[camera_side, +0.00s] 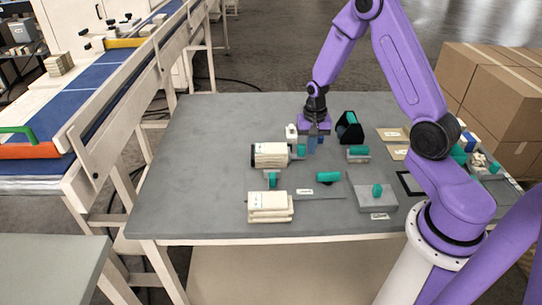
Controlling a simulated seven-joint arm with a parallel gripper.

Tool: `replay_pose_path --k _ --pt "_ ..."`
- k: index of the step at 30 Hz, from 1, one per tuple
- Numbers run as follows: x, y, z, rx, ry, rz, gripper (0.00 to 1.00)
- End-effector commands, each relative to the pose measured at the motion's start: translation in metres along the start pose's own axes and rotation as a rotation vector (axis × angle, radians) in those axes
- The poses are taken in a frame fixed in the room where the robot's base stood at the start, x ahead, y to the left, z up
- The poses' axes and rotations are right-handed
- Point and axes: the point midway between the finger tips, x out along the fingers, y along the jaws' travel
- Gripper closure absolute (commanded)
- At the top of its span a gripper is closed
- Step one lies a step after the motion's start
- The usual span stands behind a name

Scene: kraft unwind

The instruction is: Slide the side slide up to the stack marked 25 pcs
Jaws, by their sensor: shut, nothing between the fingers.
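My gripper (312,146) points down over the middle of the table, its fingers shut and empty. A small teal upright piece (301,150) stands just left of the fingers; I cannot tell whether they touch. A cream stack with a dark left end (270,154) lies left of that piece. A second cream stack (269,206) lies nearer the front edge. Both carry small labels, too small to read, so I cannot tell which says 25 pcs. Another teal tab (272,179) stands between the stacks. Which teal piece is the side slide is unclear.
A grey block with a teal knob (376,199), a low grey block with a teal top (358,153) and a black-and-teal holder (349,128) stand to the right. A flat black frame (410,183) lies beyond. The table's left part (200,150) is clear.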

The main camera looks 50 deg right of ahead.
Motion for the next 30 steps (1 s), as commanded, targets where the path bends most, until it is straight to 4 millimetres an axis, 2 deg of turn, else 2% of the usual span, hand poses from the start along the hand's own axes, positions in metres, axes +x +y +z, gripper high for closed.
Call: replay_pose_path --k 8,30 --pt "-0.003 0.007 -0.001 0.002 0.0 0.0 1.0" --pt "-0.053 0.007 -0.001 0.003 0.0 0.0 1.0"
